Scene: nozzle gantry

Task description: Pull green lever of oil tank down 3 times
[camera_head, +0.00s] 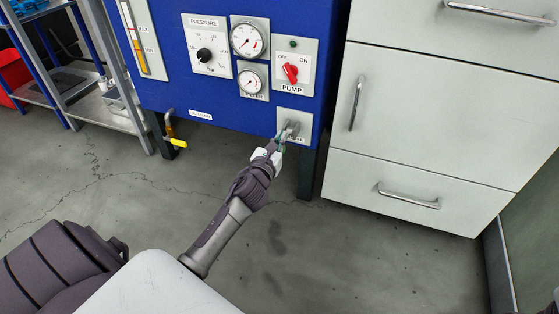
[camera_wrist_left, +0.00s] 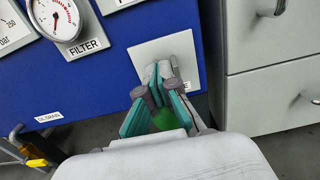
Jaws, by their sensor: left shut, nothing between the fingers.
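The blue oil tank (camera_head: 245,105) stands ahead, with a light grey lever plate (camera_head: 303,120) at its lower right corner. A grey lever mount (camera_head: 291,129) sticks out from this plate; the plate also shows in the left wrist view (camera_wrist_left: 183,48). The green part of the lever (camera_wrist_left: 166,118) shows low between my finger links in the wrist view, largely hidden by them. My left gripper (camera_head: 280,141) is at the lever, just below the mount, and its fingers (camera_wrist_left: 162,88) are shut with nothing gripped. My right gripper is not in view.
A red pump switch (camera_head: 290,72), gauges (camera_head: 250,40) and a pressure knob (camera_head: 204,55) sit above the lever. A yellow-handled drain valve (camera_head: 178,143) is at lower left. White drawers (camera_head: 415,130) stand close on the right. The floor below is clear.

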